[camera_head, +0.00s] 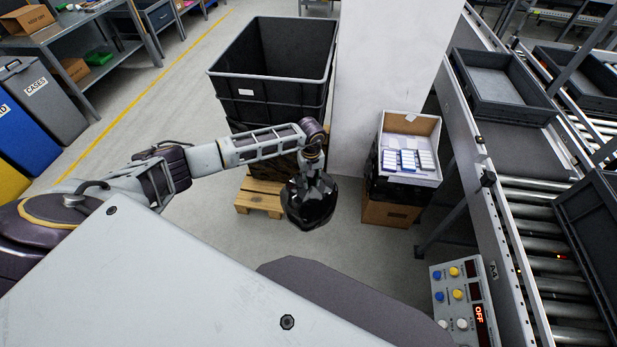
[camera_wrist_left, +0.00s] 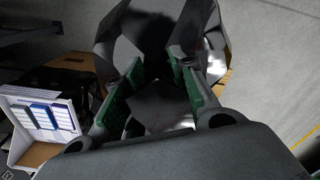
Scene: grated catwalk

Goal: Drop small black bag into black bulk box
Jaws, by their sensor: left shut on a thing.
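The small black bag (camera_head: 309,205) hangs from my left gripper (camera_head: 312,178), in front of the bulk box and below its rim in the head view. In the left wrist view the shiny bag (camera_wrist_left: 150,35) sits between the green-padded fingers of the left gripper (camera_wrist_left: 150,85), which are shut on it. The black bulk box (camera_head: 272,82) stands on a wooden pallet beyond the bag. Its open top faces up and the inside that shows looks empty. My left forearm crosses in front of the box's lower part. My right gripper is not in view.
A white pillar (camera_head: 383,60) stands right of the bulk box. An open carton with white and blue packs (camera_head: 408,160) sits beside it. A conveyor (camera_head: 540,225) with grey trays runs along the right. A control box (camera_head: 465,300) is at front right. Bins (camera_head: 45,95) stand left.

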